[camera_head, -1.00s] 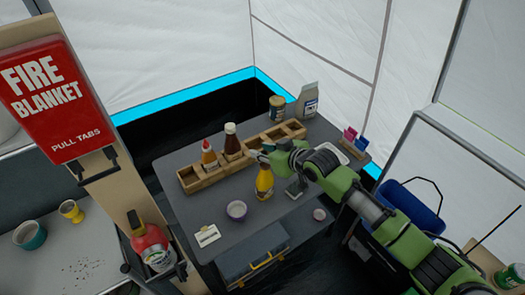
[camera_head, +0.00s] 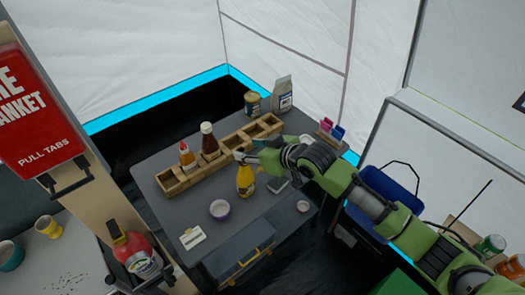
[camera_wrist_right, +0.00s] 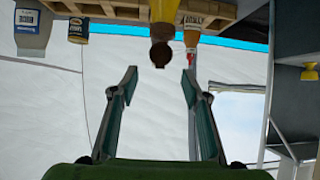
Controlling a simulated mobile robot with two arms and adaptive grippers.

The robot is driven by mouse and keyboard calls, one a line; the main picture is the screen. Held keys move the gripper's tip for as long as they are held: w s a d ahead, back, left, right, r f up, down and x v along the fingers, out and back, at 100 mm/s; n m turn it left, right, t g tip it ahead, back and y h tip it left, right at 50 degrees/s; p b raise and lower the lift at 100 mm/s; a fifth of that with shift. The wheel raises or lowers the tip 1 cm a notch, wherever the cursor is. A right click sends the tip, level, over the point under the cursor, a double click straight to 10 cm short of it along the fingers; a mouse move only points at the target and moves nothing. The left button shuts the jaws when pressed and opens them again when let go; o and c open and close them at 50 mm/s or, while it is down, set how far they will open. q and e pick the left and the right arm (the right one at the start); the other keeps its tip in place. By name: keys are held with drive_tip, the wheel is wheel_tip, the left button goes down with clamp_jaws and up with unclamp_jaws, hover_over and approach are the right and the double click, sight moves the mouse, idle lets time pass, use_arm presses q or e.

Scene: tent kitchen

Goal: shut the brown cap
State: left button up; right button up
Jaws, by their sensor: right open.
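A yellow bottle (camera_head: 245,182) stands upright on the dark table (camera_head: 165,215). Its brown cap (camera_wrist_right: 160,54) shows as a round disc at the bottle's end in the upside-down wrist view, where the yellow body (camera_wrist_right: 164,12) is at the top. My right gripper (camera_head: 241,156) is by the top of the bottle in the head view and partly hides the cap there. In the wrist view my right gripper (camera_wrist_right: 159,77) is open, with empty space between the fingers. The cap lies just beyond the fingertips, apart from them. My left gripper is not in view.
A wooden rack (camera_head: 167,183) with two sauce bottles stands behind the yellow bottle. A purple-rimmed bowl (camera_head: 220,209) and a white card (camera_head: 192,238) are in front left. A jar (camera_head: 252,103) and a carton (camera_head: 282,94) stand at the back.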

drive_tip(key=v, duration=0.6)
drive_tip(key=shift+s+d+r, duration=0.2)
drive_tip(key=shift+s+d, duration=0.05)
drive_tip(key=shift+c, duration=0.4)
